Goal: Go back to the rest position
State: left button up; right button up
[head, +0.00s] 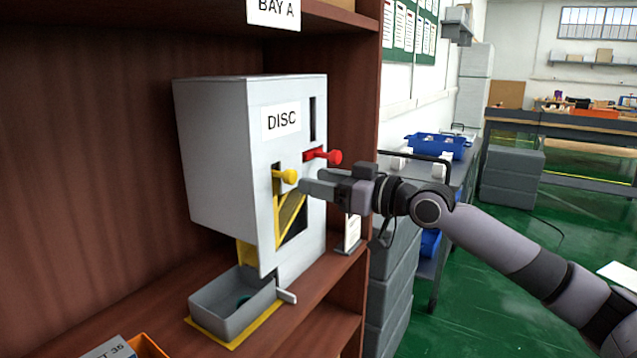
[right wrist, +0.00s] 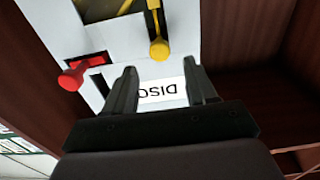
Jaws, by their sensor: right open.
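My right gripper (head: 310,186) is in front of the white DISC machine (head: 215,160), just below and right of its yellow knob (head: 290,176). In the right wrist view the gripper (right wrist: 161,88) is open, with nothing between its fingers. The wrist view also shows the yellow knob (right wrist: 158,50) and the red knob (right wrist: 72,78) beyond the fingertips, apart from them. In the head view the red knob (head: 334,157) is above and right of the yellow one. My left gripper is not in view.
The machine stands in a brown wooden shelf (head: 375,130). A grey tray (head: 205,312) with a small dark green item sits under its chute. An orange bin (head: 145,345) is at the bottom left. Grey crates (head: 392,280) and a bench with a blue bin (head: 436,145) stand right of the shelf.

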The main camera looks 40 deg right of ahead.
jog(key=s+a+f+m+g+h+p, duration=0.15)
jog(key=a+f, duration=0.25)
jog(key=f, duration=0.8)
jog(key=s+a+f+n+g, duration=0.1)
jog(key=s+a+f, duration=0.2)
jog(key=f, duration=0.9)
jog(key=s+a+f+g+h, duration=0.1)
jog(key=s+a+f, duration=0.2)
jog(key=s+f, duration=0.3)
jog(key=s+a+f+m+g+h, duration=0.1)
jog(key=s+a+f, duration=0.2)
jog(key=s+f, duration=0.3)
jog(key=s+a+f+g+h+p, duration=0.1)
jog(key=s+a+f, duration=0.2)
jog(key=s+f, duration=0.3)
jog(key=shift+s+a+f+m+g, duration=0.2)
jog(key=shift+s+a+m+g, duration=0.2)
jog(key=shift+s, duration=0.85)
